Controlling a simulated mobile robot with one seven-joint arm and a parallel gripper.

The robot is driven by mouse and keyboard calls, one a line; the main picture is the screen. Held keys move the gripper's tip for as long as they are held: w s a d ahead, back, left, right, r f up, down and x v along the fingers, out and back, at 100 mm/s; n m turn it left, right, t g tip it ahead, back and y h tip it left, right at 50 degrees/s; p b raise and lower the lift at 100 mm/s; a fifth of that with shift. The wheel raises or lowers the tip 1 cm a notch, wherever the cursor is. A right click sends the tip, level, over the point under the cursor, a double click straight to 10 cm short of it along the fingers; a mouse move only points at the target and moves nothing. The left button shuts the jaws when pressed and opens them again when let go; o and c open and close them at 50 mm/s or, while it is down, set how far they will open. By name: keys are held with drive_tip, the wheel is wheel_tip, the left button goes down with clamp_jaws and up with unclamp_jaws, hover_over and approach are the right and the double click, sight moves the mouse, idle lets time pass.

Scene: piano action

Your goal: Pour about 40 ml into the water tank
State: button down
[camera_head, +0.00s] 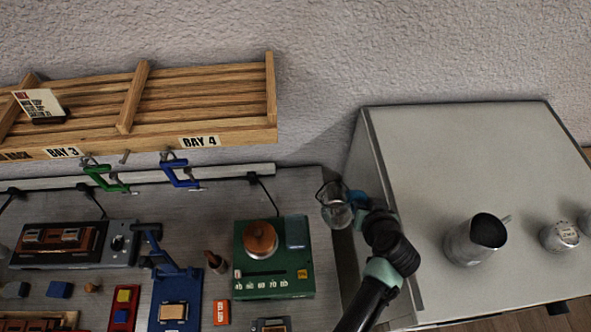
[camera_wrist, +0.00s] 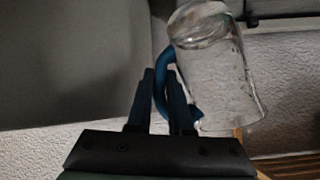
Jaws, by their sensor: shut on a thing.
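A clear glass jug (camera_head: 337,213) with a blue handle is held by my gripper (camera_head: 357,203) above the gap between the bench and the large grey cabinet. In the wrist view, my gripper (camera_wrist: 161,98) is shut on the blue handle, and the glass jug (camera_wrist: 218,75) shows beside the fingers, somewhat tilted in that picture. I cannot make out a water level in it. A green machine (camera_head: 262,282) with a copper-coloured round top stands to the left of the jug. A small blue-grey box (camera_head: 297,232) at its back right corner may be the water tank; its opening is not clear.
A grey cabinet (camera_head: 440,150) on the right bears a metal pitcher (camera_head: 475,241) and a metal shaker (camera_head: 559,236). A wooden rack (camera_head: 195,98) hangs behind the bench, with green and blue clamps (camera_head: 181,171) below it. A blue press (camera_head: 177,290) and small items crowd the bench left.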

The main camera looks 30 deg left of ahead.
drive_tip(key=shift+w+d+r+m+g+y, duration=0.1)
drive_tip(key=shift+w+r+m+g+y, duration=0.15)
drive_tip(key=shift+r, duration=0.45)
drive_tip(key=shift+d+r+m+g+y, duration=0.15)
drive_tip(key=shift+r+g+y, duration=0.15)
drive_tip(key=shift+r, duration=0.4)
